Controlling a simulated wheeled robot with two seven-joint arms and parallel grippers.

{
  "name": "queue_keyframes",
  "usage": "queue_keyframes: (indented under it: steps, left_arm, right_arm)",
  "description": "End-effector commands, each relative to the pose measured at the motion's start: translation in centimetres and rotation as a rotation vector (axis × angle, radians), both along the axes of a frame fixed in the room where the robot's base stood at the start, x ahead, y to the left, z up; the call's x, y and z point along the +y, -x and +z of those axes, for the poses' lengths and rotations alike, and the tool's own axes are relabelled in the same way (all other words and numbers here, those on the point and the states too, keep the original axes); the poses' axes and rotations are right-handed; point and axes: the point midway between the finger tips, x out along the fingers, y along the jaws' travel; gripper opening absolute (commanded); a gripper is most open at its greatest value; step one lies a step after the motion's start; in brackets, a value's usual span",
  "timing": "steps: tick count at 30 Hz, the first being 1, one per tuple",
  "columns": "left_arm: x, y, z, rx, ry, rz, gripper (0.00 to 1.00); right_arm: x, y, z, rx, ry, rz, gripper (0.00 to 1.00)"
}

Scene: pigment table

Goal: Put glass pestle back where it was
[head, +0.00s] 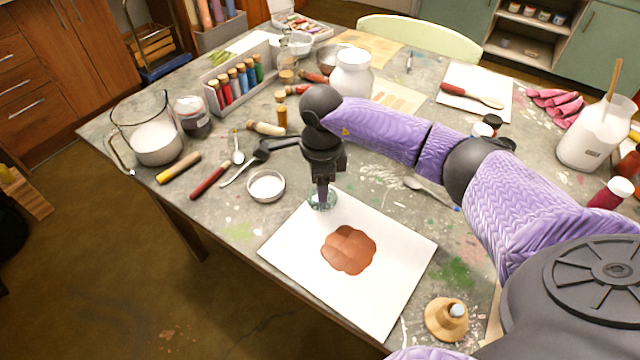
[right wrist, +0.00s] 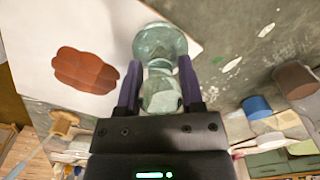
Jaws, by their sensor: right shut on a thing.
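The clear, greenish glass pestle (head: 322,200) is held upright under my right gripper (head: 322,182), its wide foot downward. In the right wrist view the pestle (right wrist: 160,44) is gripped between both fingers of the right gripper (right wrist: 159,88). Its foot is over the corner of a white sheet (head: 384,302); I cannot tell whether it touches. A red-brown pigment patch (head: 349,250) lies on the sheet, in front of the pestle. My left gripper is not in view.
A small bowl of white powder (head: 266,186) stands left of the pestle. A round wooden piece (head: 446,319) with a pale top stands by the sheet's right corner. Spoons, a glass jug (head: 152,142), and a white jar (head: 351,73) surround the work area.

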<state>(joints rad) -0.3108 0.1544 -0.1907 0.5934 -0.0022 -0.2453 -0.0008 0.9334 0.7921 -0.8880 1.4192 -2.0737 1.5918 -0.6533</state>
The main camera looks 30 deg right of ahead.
Motion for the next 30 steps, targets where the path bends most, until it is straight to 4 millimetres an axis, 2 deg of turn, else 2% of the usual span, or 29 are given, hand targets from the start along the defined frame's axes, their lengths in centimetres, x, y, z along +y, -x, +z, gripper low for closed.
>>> queue_keyframes:
  steps: [6, 7, 11, 20, 23, 30]
  left_arm:
    - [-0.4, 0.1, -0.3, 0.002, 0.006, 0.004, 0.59]
    - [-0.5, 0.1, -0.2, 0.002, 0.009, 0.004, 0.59]
    - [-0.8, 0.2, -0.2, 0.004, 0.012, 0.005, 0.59]
    - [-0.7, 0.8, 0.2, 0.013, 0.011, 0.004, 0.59]
    - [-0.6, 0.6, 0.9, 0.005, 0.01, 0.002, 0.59]
    - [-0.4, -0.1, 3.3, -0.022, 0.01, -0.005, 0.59]
  right_arm:
    - [0.0, 0.0, -0.3, 0.0, 0.0, 0.001, 0.0]
    - [0.0, 0.0, -0.2, 0.0, 0.0, 0.001, 0.55]
    - [0.0, 0.0, -0.1, 0.0, 0.0, 0.001, 0.83]
    - [0.0, 0.0, 0.2, -0.001, 0.0, 0.001, 0.84]
    - [0.0, -0.1, 2.0, -0.005, -0.001, 0.002, 0.84]
    - [0.0, -0.1, 8.9, -0.007, 0.0, 0.002, 0.84]
